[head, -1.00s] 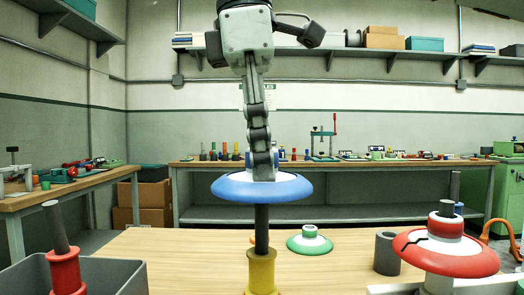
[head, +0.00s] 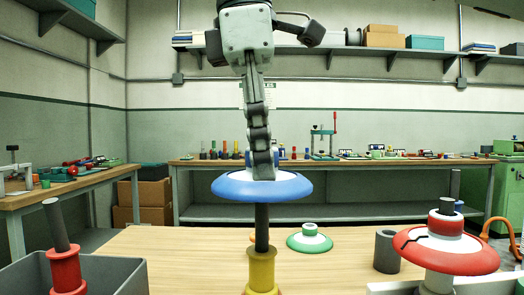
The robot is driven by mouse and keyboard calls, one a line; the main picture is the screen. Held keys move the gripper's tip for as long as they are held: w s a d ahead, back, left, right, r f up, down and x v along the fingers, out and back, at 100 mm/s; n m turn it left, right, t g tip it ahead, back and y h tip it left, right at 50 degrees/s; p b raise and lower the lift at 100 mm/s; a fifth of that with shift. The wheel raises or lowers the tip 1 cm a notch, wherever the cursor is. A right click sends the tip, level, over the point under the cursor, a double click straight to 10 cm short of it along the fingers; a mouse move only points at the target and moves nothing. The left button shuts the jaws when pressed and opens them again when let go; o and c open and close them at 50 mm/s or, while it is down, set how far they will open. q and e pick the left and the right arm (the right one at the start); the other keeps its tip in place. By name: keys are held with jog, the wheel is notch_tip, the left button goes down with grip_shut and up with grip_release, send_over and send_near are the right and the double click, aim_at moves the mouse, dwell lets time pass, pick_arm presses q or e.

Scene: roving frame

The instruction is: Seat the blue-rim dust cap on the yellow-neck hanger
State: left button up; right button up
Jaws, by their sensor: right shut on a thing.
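The blue-rim dust cap (head: 228,187) is a wide disc with a white top and a blue rim. My right gripper (head: 263,170) comes down from above and is shut on the cap's middle. The yellow-neck hanger (head: 262,270) stands below, with a dark upright rod (head: 262,228) above its yellow neck. The cap is level over the rod, and its rim hides the rod's top, so I cannot tell whether the rod is inside it. The cap is well above the yellow neck. My left gripper is not in view.
A green-rim cap (head: 310,240) lies on the wooden table (head: 190,250). A red-rim cap (head: 450,255) sits on a hanger at right, beside a dark grey cylinder (head: 386,252). A red-neck hanger (head: 65,268) leans in a grey bin (head: 120,275) at left.

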aim_at(262, 198)
jog(key=shift+f+b, duration=1.15)
jog(key=shift+f, duration=0.4)
jog(key=shift+f, duration=0.15)
jog(key=shift+f+b, duration=0.8)
jog(key=shift+f, duration=0.05)
jog(key=shift+f, duration=0.15)
dwell(0.3)
jog(key=shift+f+b, duration=1.1)
jog(key=shift+f, duration=0.15)
jog(key=o, duration=1.2)
jog(key=shift+o, duration=0.4)
